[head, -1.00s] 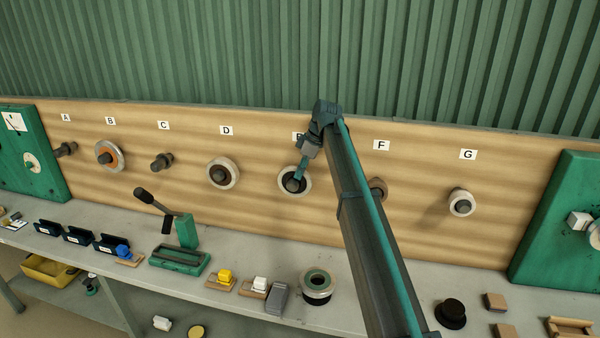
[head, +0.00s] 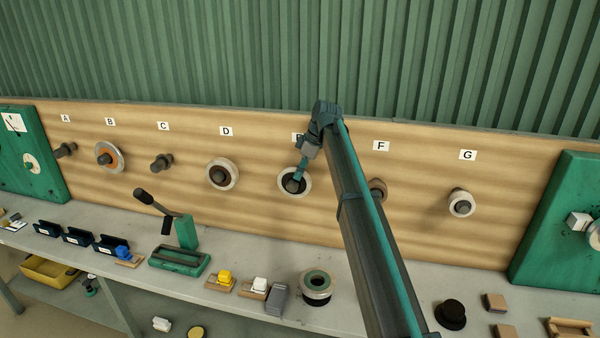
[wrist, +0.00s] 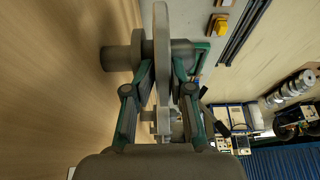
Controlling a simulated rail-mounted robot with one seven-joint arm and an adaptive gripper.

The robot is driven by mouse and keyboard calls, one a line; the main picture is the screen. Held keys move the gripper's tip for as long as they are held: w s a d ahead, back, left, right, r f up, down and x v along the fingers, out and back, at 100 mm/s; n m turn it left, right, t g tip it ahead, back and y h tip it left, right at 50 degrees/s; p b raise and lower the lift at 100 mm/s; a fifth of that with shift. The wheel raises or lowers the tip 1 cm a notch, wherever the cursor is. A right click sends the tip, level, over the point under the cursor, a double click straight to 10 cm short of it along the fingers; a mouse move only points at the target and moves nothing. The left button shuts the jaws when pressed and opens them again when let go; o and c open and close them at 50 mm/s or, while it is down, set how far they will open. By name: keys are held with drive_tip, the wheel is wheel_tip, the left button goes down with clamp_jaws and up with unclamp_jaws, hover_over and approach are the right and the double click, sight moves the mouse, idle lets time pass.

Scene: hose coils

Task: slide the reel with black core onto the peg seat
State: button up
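The reel with black core (head: 283,187) is a pale ring with a dark centre, hanging at the board position under the partly hidden label E. In the wrist view the reel (wrist: 162,40) is edge-on, with a grey-brown peg seat (wrist: 116,58) between it and the board. A dark cylinder shows on its outer side, so the reel appears to be around the peg. My gripper (head: 298,178) is at the reel's upper rim. In the wrist view my gripper's fingers (wrist: 162,70) straddle the rim, with narrow gaps visible on both sides.
Other reels hang at B (head: 109,156), D (head: 221,174) and G (head: 461,203); the peg at C (head: 161,162) is bare. My arm partly covers the brown item at F (head: 377,189). A green-cored reel (head: 316,287) and a lever press (head: 180,255) stand on the bench below.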

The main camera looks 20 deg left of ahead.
drive_tip(key=shift+o, duration=0.8)
drive_tip(key=shift+w+r, duration=0.1)
drive_tip(key=shift+w, duration=0.15)
drive_tip(key=shift+s+d+f, duration=0.1)
drive_tip(key=shift+s+f, duration=0.1)
drive_tip(key=shift+f, duration=0.05)
drive_tip(key=shift+o, duration=0.3)
drive_tip(key=shift+r, duration=0.15)
idle(0.4)
drive_tip(key=o, duration=1)
drive_tip(key=shift+w, duration=0.1)
idle(4.8)
